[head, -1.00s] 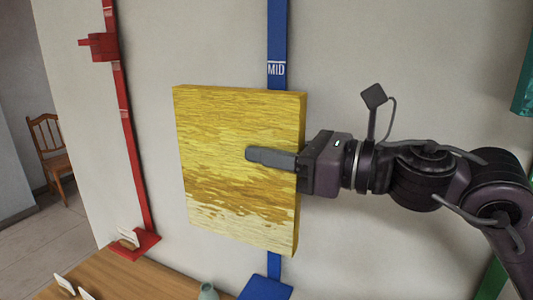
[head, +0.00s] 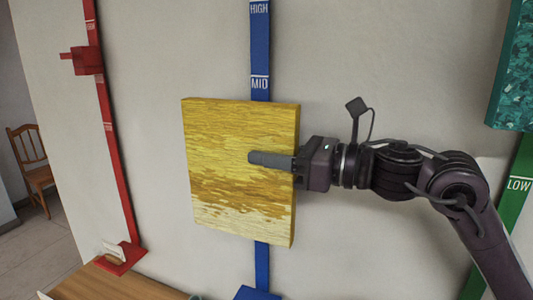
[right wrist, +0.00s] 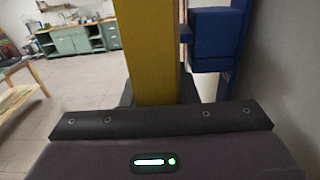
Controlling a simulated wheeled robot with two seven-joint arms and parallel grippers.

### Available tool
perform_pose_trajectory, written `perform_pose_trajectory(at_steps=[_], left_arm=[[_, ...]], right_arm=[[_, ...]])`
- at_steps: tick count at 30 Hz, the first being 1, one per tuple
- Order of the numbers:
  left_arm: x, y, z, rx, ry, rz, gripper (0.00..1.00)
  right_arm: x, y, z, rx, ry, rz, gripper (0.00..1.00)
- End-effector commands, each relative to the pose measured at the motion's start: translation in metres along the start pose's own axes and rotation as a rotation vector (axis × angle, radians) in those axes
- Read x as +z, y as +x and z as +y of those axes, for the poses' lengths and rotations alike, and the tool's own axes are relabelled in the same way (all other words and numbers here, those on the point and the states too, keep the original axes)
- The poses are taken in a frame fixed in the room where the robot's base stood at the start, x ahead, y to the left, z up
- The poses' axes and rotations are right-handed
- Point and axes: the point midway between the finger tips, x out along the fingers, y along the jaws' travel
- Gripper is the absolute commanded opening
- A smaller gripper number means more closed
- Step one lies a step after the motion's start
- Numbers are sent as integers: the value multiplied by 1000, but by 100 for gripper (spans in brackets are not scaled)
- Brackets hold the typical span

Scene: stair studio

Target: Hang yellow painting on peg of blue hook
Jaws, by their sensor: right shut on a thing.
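The yellow painting (head: 240,200), a thick canvas in yellow and ochre with a pale lower part, hangs roughly upright in the air in front of the blue strip in the head view. My right gripper (head: 272,160) is shut on its right edge. In the right wrist view the painting's yellow side (right wrist: 148,50) stands between the fingers. The blue hook's strip (head: 260,40) runs up the wall, marked HIGH and MID. Its block (right wrist: 216,40) shows right of the painting in the right wrist view, but the painting hides it in the head view. My left gripper is not in view.
A red strip with a red hook (head: 86,60) is on the wall at left. A green strip (head: 518,185) and a teal panel (head: 512,70) are at right. A wooden table (head: 110,283) is below left. A chair (head: 32,170) stands far left.

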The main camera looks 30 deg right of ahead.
Motion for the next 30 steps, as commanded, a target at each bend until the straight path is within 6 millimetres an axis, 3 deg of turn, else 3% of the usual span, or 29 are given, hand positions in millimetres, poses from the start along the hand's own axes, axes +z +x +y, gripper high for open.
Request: perform_pose_trajectory(at_steps=[9,16,30], left_arm=[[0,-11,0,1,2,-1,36],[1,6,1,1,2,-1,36],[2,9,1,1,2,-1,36]], right_arm=[[0,0,-20,-1,2,-2,0],[-10,0,-18,-1,-2,-2,0],[-12,0,-18,-1,-1,-2,0]])
